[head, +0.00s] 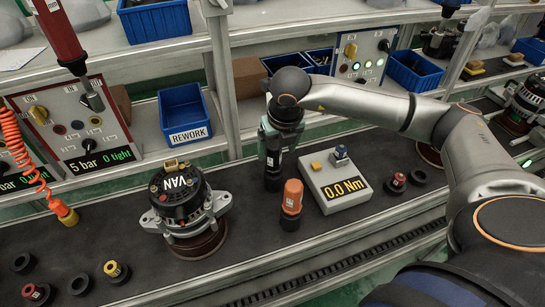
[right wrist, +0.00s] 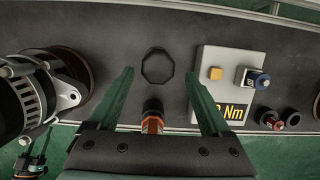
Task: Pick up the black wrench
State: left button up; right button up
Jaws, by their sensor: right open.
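My right gripper (head: 270,160) points straight down over the dark bench mat, with its jaws open. In the right wrist view a black octagonal outline (right wrist: 157,52) lies between the two spread fingers (right wrist: 160,78), apart from both. It appears to be the black wrench standing upright, seen end-on. In the head view a dark upright body with a pale label (head: 279,168) shows at the fingers, partly hidden and hard to separate from them. An orange tool (head: 291,197) stands upright just in front; the gripper's base partly hides it in the wrist view (right wrist: 152,123).
A grey torque box (head: 325,198) reading 0.0 Nm stands right of the gripper. An alternator (head: 180,200) stands to the left. Small sockets (head: 396,184) sit at the right. A blue rework bin (head: 184,112) and a shelf post (head: 222,85) are behind.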

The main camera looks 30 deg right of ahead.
aim_at(272, 161)
jog(key=x, duration=0.3)
jog(key=p+x, duration=0.1)
jog(key=x, duration=0.3)
jog(key=shift+w+a+f, duration=0.1)
jog(key=shift+w+f, duration=0.15)
jog(key=shift+w, duration=0.1)
jog(key=shift+c, duration=0.2)
jog(key=shift+r, duration=0.1)
grip_shut()
notch_tip(272, 161, up, 10)
jog(key=shift+b, duration=0.45)
jog(key=shift+c, duration=2.1)
grip_release()
grip_shut()
